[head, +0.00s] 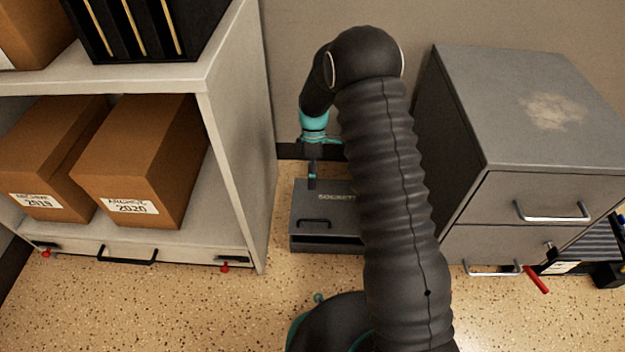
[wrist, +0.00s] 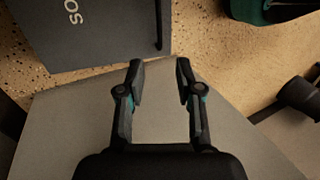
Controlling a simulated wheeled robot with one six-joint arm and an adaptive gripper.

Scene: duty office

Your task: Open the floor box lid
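The floor box (head: 305,242) is a low grey box on the floor between the shelf and the drawer cabinet. Its lid (head: 300,203) looks shut and carries pale lettering, partly hidden by my arm. A dark handle (head: 315,221) shows near its front. In the wrist view the box (wrist: 105,35) is at the upper left, with part of the lettering visible. My gripper (head: 312,180) hangs over the box's back left part in the head view. In the wrist view my gripper (wrist: 160,70) has its two fingers apart with nothing between them. Contact with the box cannot be seen.
A pale shelf (head: 235,130) with archive cartons (head: 150,165) stands close on the left. A grey drawer cabinet (head: 480,185) stands on the right, with a red-handled thing (head: 536,280) by its base. Speckled floor (head: 190,310) is free in front.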

